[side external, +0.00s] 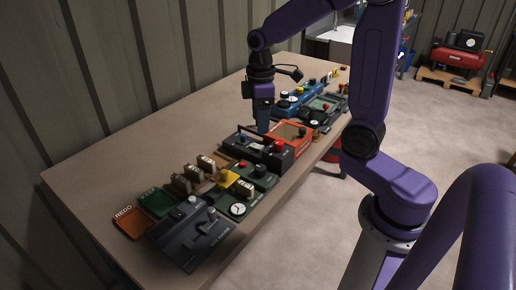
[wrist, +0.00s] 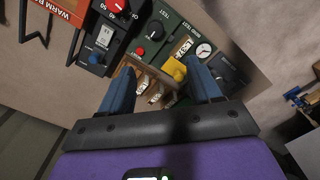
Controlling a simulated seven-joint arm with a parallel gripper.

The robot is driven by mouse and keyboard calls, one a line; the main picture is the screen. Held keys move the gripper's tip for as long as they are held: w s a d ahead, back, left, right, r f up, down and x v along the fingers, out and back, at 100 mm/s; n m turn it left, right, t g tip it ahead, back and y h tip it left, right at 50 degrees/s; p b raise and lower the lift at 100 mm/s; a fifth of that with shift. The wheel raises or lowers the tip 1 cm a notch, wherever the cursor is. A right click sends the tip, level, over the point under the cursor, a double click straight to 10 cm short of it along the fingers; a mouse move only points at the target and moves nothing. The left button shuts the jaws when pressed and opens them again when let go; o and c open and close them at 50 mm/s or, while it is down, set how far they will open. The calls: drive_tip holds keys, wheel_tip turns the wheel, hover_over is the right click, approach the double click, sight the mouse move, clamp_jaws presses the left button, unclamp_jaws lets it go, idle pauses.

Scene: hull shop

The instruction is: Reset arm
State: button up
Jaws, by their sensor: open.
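My gripper (side external: 263,126) hangs pointing down above the row of devices on the bench, close to the black box with a red knob (side external: 270,155) and the orange device (side external: 290,136). In the wrist view my gripper (wrist: 160,84) has its two blue fingers spread wide apart, with nothing held between them. Beyond the fingers show a yellow piece (wrist: 174,70), a round white gauge (wrist: 204,50) and wooden slots with tagged pieces. The fingertips appear above these things; I cannot tell the exact height.
The brown workbench (side external: 130,160) has bare room along its wall side. At its near end lie an orange tray (side external: 130,223), a green tray (side external: 157,203) and a dark grey case (side external: 188,236). A blue device (side external: 291,103) stands farther along.

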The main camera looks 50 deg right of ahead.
drive_tip(key=s+a+n, duration=0.1)
drive_tip(key=s+a, duration=0.3)
drive_tip(key=s, duration=0.7)
drive_tip(key=s+a+n, duration=0.2)
drive_tip(key=s+a, duration=0.2)
drive_tip(key=s, duration=0.7)
drive_tip(key=shift+s+a+f, duration=0.2)
drive_tip(key=shift+a+f, duration=0.05)
drive_tip(key=shift+a, duration=0.05)
